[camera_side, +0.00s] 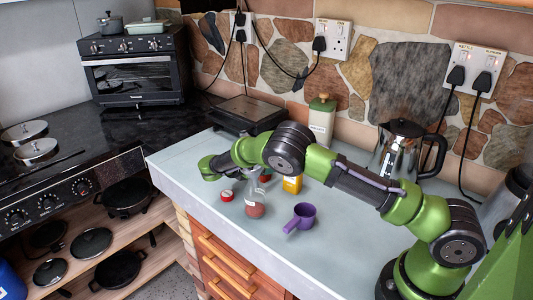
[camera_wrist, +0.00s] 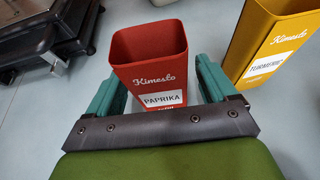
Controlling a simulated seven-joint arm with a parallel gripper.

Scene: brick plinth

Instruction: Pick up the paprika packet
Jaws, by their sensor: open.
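The paprika packet (camera_wrist: 152,75) is a red open-topped container with a white PAPRIKA label, upright on the counter in the wrist view. My gripper (camera_wrist: 160,88) is open, with one teal finger at the left side of the packet and the other at its right. Whether either finger touches it I cannot tell. The packet's lower part is hidden behind the dark gripper bar. In the side view only a small red part of the packet (camera_side: 265,177) shows beneath my arm, and the fingers are not clear there.
A yellow turmeric packet (camera_wrist: 278,38) stands close to the right finger. A glass jar with red contents (camera_side: 255,207), a red lid (camera_side: 227,195) and a purple cup (camera_side: 305,212) are nearby. A black scale (camera_side: 248,113), a canister (camera_side: 321,120) and a metal kettle (camera_side: 399,150) stand along the wall.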

